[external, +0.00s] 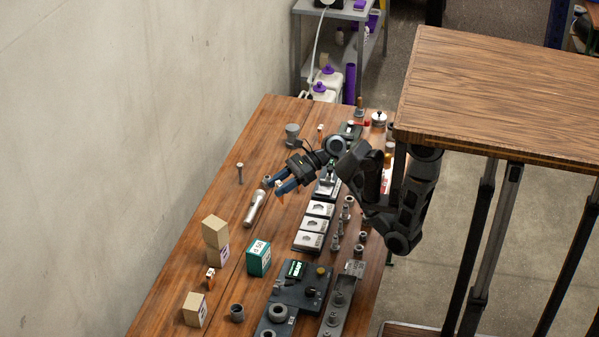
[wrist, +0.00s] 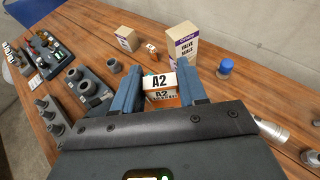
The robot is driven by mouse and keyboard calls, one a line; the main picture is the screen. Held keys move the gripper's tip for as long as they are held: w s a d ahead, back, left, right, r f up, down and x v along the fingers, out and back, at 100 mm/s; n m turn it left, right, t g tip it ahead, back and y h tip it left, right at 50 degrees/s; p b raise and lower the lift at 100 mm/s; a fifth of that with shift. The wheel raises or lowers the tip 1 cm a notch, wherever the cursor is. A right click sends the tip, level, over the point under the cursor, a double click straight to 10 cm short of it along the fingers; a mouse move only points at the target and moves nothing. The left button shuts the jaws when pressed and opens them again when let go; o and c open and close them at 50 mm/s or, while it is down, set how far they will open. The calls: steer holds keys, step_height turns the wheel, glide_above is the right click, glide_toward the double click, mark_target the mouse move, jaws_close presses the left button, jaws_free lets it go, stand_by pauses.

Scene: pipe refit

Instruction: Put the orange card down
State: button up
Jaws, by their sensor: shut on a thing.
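My gripper (wrist: 160,92) is shut on the orange card (wrist: 161,98), which has a white band marked "A2". The card sits between the blue fingers in the wrist view, its label facing the camera. In the external view my gripper (external: 280,187) is over the wooden bench, and a small orange part of the card (external: 281,198) shows at the fingertips. The card appears to be above the bench top; the exact gap cannot be told.
A silver flashlight (external: 255,208) lies left of my gripper. A green box (external: 259,258), stacked cardboard boxes (external: 215,231) and a small orange-and-white item (external: 210,278) stand nearer the camera. Grey plates (external: 313,225) and fittings line the right side. Bare wood (external: 277,226) shows between.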

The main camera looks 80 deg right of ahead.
steer(key=shift+w+a+f+b, duration=0.15)
steer(key=shift+w+a+f, duration=0.55)
steer(key=shift+a+f, duration=1.1)
steer(key=shift+w+a+f+b, duration=0.2)
steer(key=shift+w+a+f, duration=0.55)
steer(key=shift+a+f, duration=1.05)
steer(key=shift+w+a+f+b, duration=0.15)
steer(key=shift+w+a+f, duration=0.55)
steer(key=shift+a+f, duration=1.1)
steer(key=o, duration=1)
steer(key=shift+f, duration=0.1)
steer(key=shift+d, duration=0.1)
steer(key=v, duration=1.2)
steer(key=shift+w, duration=0.1)
